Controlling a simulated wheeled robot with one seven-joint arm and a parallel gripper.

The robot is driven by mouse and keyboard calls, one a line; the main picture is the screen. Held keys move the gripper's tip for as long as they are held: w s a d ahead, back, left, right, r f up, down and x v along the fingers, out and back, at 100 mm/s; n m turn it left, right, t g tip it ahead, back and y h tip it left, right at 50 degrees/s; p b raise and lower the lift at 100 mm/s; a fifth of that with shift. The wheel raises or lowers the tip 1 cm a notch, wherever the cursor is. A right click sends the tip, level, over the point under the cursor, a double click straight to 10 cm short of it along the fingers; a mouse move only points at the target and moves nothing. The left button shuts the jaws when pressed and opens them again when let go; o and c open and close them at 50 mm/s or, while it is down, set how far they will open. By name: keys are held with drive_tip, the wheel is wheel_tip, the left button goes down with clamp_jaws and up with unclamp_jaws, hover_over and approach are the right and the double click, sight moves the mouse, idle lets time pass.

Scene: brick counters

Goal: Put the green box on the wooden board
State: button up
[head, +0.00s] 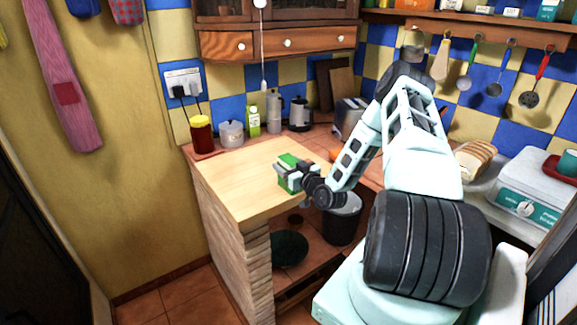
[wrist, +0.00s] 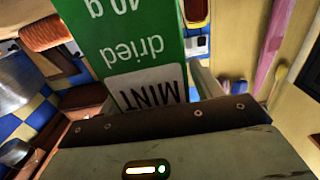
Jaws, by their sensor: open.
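The green box (head: 287,161) is at the front right part of the light wooden board (head: 238,178), which tops the near end of the counter. My gripper (head: 295,177) is open, with its jaws around or right beside the box. In the wrist view the green box (wrist: 125,45) fills the upper middle, close in front of the gripper, with its "dried MINT" label upside down. The gripper hides part of the box's near side and its lower edge, so I cannot tell for sure whether it touches the board.
A red jar with a yellow lid (head: 201,133), a white pot (head: 231,133), a green bottle (head: 253,121) and metal pots stand along the wall. A toaster (head: 350,115) is further right. A dark bin (head: 342,218) stands below my gripper. The board's left part is clear.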

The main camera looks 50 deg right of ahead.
drive_tip(key=shift+s+r, duration=0.1)
drive_tip(key=shift+r, duration=0.1)
drive_tip(key=b+v, duration=0.3)
drive_tip(key=v, duration=0.7)
drive_tip(key=shift+s+f+b, duration=0.2)
drive_tip(key=shift+s+b, duration=0.1)
drive_tip(key=shift+s, duration=0.05)
drive_tip(key=shift+o, duration=0.4)
drive_tip(key=shift+s+a, duration=0.1)
drive_tip(key=shift+s, duration=0.2)
drive_tip(key=f+b+v, duration=0.1)
drive_tip(key=b+v, duration=0.4)
drive_tip(key=v, duration=0.1)
drive_tip(key=shift+r+p+x, duration=0.15)
drive_tip(key=shift+p+x, duration=0.95)
drive_tip(key=shift+x, duration=3.1)
drive_tip(key=shift+r+p+x, duration=0.15)
drive_tip(key=shift+p+x, duration=0.9)
drive_tip(key=shift+x, duration=3.15)
drive_tip(key=shift+a, duration=0.1)
